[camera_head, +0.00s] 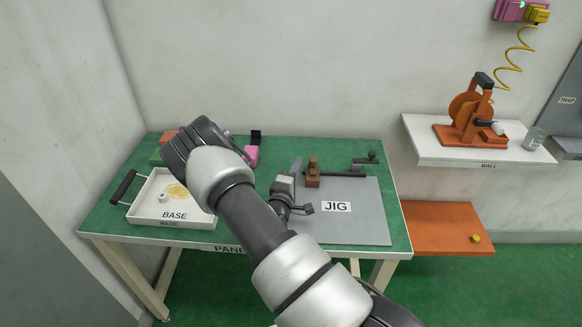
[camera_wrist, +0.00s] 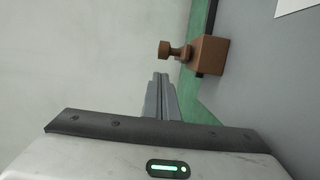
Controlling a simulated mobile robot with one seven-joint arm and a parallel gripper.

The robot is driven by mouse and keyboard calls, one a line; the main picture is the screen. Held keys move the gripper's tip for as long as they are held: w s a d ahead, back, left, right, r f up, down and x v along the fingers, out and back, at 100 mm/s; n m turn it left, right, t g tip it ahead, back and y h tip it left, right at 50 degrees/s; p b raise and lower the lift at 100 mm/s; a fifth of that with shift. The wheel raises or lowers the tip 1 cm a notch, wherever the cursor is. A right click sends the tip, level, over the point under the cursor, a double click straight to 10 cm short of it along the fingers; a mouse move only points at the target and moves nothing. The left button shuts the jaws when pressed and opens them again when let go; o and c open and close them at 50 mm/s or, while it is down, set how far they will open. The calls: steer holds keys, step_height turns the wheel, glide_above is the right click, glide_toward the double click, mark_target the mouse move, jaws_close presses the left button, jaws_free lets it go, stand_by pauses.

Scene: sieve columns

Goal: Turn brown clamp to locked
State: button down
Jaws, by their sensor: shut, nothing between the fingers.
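The brown clamp (camera_head: 313,178) stands at the back left edge of the grey JIG plate (camera_head: 362,215). It has a block body and a knobbed piece on top. In the wrist view the clamp (camera_wrist: 208,56) is ahead and to the right, its knob pointing left. My gripper (camera_head: 297,165) is just left of the clamp in the head view, partly hidden by my arm. In the wrist view my gripper (camera_wrist: 160,77) has its fingers together and empty. The fingertips are close to the knob in the picture, with a visible gap between them.
A dark clamp-like piece (camera_head: 368,158) sits at the plate's back right. A white BASE tray (camera_head: 150,210) with a black handle is at the left. A pink block (camera_head: 251,157) is at the back. A wall shelf (camera_head: 455,153) holds an orange reel device (camera_head: 470,115).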

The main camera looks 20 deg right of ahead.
mark_target(312, 164)
steer(key=shift+s+d+p, duration=0.4)
steer(key=shift+s+d, duration=0.5)
steer(key=shift+s, duration=0.25)
steer(key=shift+s+d, duration=0.45)
steer(key=shift+s, duration=0.2)
steer(key=v, duration=1.1)
steer(key=w+a+v, duration=0.1)
steer(key=v, duration=0.5)
steer(key=shift+s+a, duration=0.15)
